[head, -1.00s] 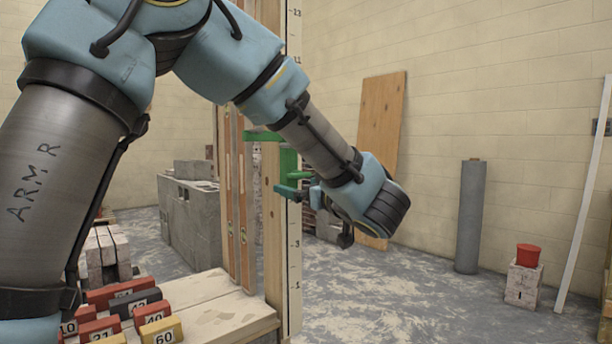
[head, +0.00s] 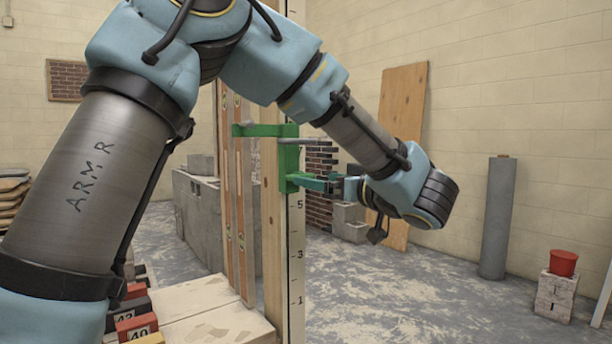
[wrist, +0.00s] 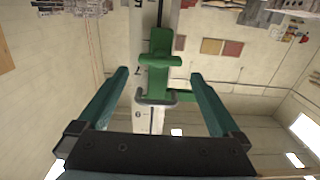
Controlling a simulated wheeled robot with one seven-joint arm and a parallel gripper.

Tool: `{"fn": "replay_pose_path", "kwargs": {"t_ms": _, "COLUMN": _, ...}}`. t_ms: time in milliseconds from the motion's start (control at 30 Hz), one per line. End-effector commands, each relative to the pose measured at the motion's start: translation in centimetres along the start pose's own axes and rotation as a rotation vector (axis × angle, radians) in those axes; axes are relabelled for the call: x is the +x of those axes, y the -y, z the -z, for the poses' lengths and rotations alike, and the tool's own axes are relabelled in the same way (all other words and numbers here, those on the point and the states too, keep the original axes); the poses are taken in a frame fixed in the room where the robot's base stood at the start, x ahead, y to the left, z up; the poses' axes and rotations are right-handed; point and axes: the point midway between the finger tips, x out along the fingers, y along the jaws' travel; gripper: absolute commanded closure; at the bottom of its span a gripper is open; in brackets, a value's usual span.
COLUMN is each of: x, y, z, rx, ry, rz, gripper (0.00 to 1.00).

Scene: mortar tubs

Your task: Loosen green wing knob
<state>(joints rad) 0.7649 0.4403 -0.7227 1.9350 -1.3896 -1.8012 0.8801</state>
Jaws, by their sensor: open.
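The green wing knob (wrist: 160,60) shows in the wrist view as a crossbar on a green clamp body, in front of a pale marked post. The green clamp (head: 288,157) also shows in the head view, fixed on the upright post, with an arm reaching left. My gripper (wrist: 158,76) is open, with one teal finger either side of the knob and a visible gap to each. In the head view my gripper (head: 308,181) points left at the clamp's lower part. The knob itself is hard to pick out there. I cannot tell the exact depth between fingertips and knob.
The post has a numbered scale (head: 298,255) and stands by a wooden bench (head: 215,310) with several numbered blocks (head: 137,325). Grey block walls stand behind. A plywood sheet (head: 403,120), a grey roll (head: 497,215) and a red bucket (head: 563,263) are at right. The floor between is clear.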

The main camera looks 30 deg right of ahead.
Motion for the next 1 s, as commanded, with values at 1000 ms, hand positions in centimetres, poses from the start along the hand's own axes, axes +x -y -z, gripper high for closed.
{"fn": "replay_pose_path", "kwargs": {"t_ms": 1000, "x": 6.0, "y": 0.0, "z": 0.0, "rx": -0.001, "ry": 0.000, "rz": 0.000, "gripper": 0.29}}
